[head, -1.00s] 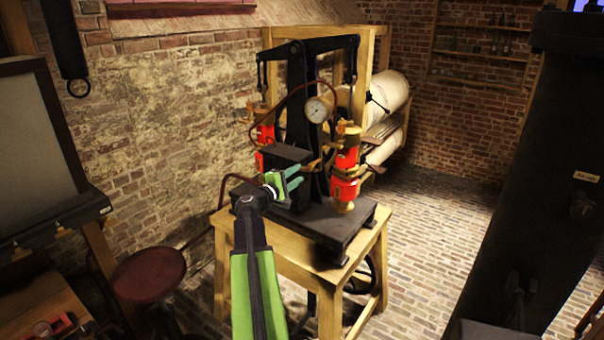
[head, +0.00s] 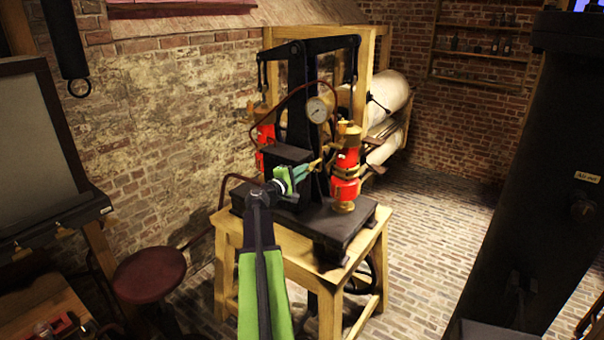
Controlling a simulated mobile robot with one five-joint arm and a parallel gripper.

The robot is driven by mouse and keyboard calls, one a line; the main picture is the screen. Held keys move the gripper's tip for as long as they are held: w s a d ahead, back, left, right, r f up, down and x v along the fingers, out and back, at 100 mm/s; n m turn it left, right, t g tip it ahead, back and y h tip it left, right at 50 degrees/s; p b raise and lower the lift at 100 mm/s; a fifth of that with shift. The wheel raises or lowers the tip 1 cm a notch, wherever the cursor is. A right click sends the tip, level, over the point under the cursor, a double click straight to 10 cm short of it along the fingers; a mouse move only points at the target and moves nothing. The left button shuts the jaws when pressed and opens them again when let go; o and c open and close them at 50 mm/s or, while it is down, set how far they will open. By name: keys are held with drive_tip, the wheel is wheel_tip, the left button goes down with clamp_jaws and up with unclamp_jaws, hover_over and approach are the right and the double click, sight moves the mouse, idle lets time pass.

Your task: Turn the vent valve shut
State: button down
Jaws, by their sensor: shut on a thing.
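The vent valve's brass handle (head: 317,161) shows as a small yellow piece in front of the machine, between its black block and the right red cylinder. My gripper (head: 307,170) reaches it from the lower left, with its teal fingers closed on the handle's near end. The fingers hide part of the handle, and its exact angle is too small to read. The machine (head: 325,120) has a black frame, a round dial gauge (head: 318,110) and red cylinders with brass fittings (head: 346,172).
The machine stands on a wooden table (head: 290,262). A dark red stool (head: 150,274) is at the left, and a large dark column (head: 545,180) is at the right. White rolls (head: 390,95) lie behind the machine. The brick floor at right is clear.

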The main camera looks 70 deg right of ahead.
drive_tip(key=shift+m, duration=1.3)
drive_tip(key=c, duration=1.5)
unclamp_jaws()
drive_tip(key=v, duration=1.7)
drive_tip(key=shift+a, duration=0.25)
drive_tip(key=shift+w, duration=0.1)
